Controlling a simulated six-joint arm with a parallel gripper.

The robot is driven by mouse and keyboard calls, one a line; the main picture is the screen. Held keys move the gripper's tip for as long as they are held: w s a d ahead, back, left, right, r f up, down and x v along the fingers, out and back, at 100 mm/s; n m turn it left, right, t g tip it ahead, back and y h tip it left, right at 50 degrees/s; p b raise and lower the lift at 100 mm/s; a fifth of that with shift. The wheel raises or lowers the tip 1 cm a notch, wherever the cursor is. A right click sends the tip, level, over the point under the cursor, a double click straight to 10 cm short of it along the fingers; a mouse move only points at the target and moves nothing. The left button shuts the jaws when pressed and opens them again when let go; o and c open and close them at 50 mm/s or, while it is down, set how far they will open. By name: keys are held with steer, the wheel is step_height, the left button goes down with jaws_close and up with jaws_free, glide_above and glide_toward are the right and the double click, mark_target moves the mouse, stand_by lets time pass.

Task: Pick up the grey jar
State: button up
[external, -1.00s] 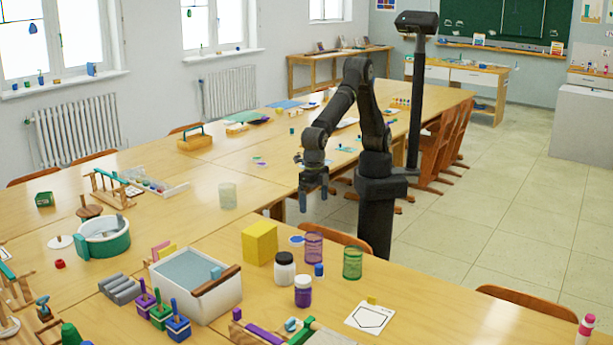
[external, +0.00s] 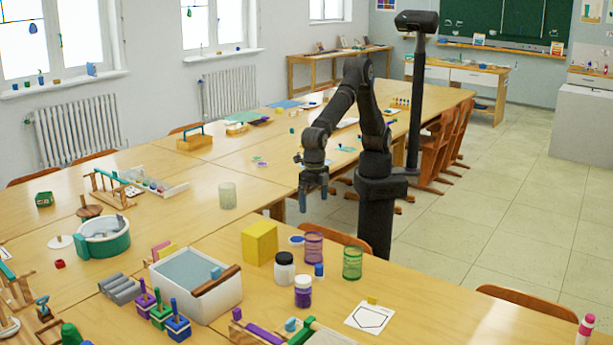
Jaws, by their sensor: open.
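Two jars could match the grey jar, and I cannot tell which one it is. A pale grey-white jar with a black lid (external: 284,270) stands upright on the near table, in front of the yellow block. A pale, see-through grey-green jar (external: 227,196) stands upright on the table behind, left of my gripper. My gripper (external: 314,195) points down, open and empty, at the table edge beside my arm's base. It is apart from both jars.
Close to the lidded jar are a yellow block (external: 260,242), a purple jar (external: 303,292), a purple mesh cup (external: 313,248), a green mesh cup (external: 352,263) and a small blue piece (external: 319,270). A white bin (external: 213,305) stands to the left. The table around the see-through jar is mostly clear.

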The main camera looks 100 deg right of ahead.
stand_by(0.4)
steer(key=c, duration=0.3)
steer(key=m, duration=0.8)
glide_above(285, 266)
steer(key=d, duration=0.3)
step_height(285, 266, down, 18)
steer(key=shift+a+f, duration=0.1)
steer(key=shift+a, duration=0.05)
steer(key=c, duration=1.3)
